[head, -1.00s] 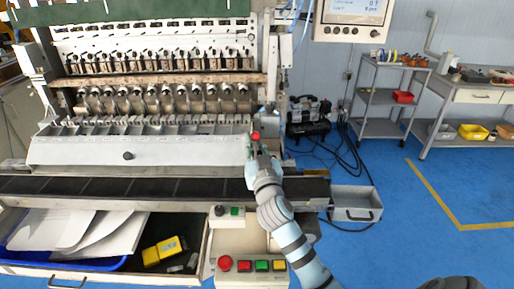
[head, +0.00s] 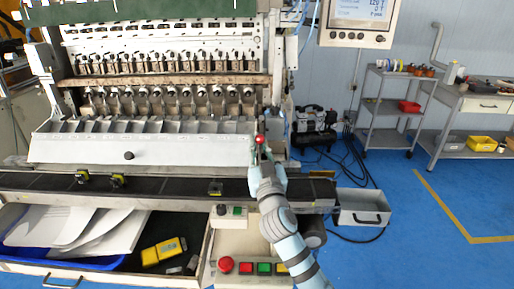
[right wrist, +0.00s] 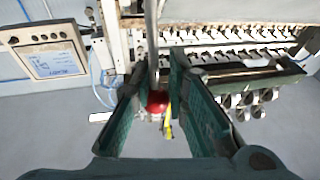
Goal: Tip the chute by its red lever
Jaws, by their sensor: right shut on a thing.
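The chute (head: 85,150) is a long pale panel with a dark knob, set along the machine front below a row of slots. Its red lever ball (head: 259,140) stands at the chute's right end. My right gripper (head: 262,156) reaches up to it from below right. In the right wrist view the red lever ball (right wrist: 157,101) and its grey rod sit between my two green fingers, and the gripper is shut on the lever. My left gripper is not in view.
A grey metal bin (head: 362,207) stands at the belt's right end. The blue floor at right is clear.

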